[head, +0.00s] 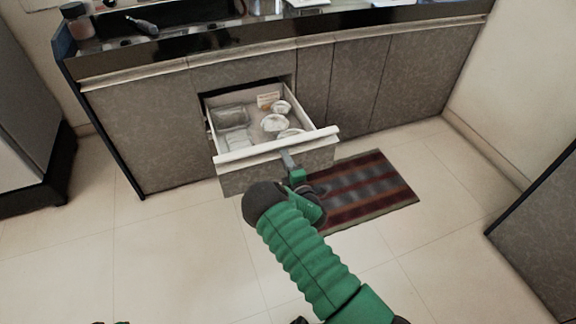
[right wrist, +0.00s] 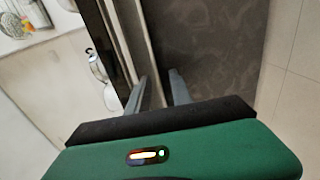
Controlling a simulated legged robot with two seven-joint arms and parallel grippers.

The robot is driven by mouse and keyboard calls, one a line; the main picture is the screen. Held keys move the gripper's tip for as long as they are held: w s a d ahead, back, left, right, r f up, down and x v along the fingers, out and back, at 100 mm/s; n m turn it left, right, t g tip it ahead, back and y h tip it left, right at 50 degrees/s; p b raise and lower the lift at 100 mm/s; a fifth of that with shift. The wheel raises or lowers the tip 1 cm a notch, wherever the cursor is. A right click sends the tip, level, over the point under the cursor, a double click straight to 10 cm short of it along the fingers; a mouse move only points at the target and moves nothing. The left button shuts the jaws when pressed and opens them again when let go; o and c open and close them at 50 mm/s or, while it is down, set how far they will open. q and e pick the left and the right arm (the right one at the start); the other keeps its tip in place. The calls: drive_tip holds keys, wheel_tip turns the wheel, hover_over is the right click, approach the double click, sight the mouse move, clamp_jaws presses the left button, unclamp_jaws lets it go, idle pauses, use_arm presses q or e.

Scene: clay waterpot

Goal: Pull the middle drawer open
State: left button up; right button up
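The middle drawer (head: 272,164) stands pulled out of the cabinet, and its inside shows in the head view. Its front has a pale lip along the top (head: 240,155). My right gripper (head: 287,160) is at this front, right of its middle. In the right wrist view the two fingers (right wrist: 160,82) are spread apart, with the pale lip running down between them and the dark front panel (right wrist: 205,45) beyond. I cannot tell whether either finger touches the lip. My left gripper does not show clearly in either view.
Glass containers and white dishes (head: 275,122) lie in the drawer. A striped mat (head: 365,190) lies on the floor to the right. A countertop (head: 260,37) runs above the closed cabinet doors (head: 150,130). Tiled floor (head: 150,250) is clear in front.

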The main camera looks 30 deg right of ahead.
drive_tip(key=p+v, duration=0.5)
drive_tip(key=v, duration=1.1)
drive_tip(key=shift+s+a, duration=0.2)
drive_tip(key=shift+s, duration=0.15)
